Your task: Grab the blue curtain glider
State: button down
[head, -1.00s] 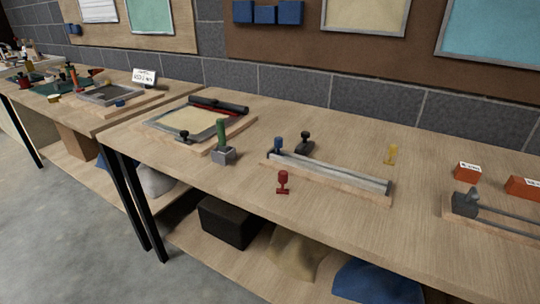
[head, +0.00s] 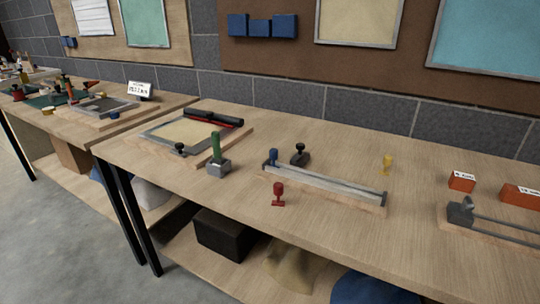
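The blue curtain glider (head: 273,157) is a small blue piece standing upright at the left end of a grey metal rail (head: 325,184). The rail lies on a wooden base on the workbench. A red piece of similar shape (head: 278,194) stands on the bench in front of the rail. A yellow one (head: 387,163) stands behind the rail's right part, and a black one (head: 299,154) stands just behind its left end. My gripper is not in view.
A green-handled tool in a grey block (head: 217,155) stands left of the rail. A framed board (head: 152,138) lies further left. Orange labelled boxes (head: 461,181) and a grey rail fixture (head: 461,212) are at right. The bench front between them is clear.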

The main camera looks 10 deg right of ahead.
aim_at(273, 152)
jog(key=i+j+u, duration=0.55)
jog(key=i+j, duration=0.2)
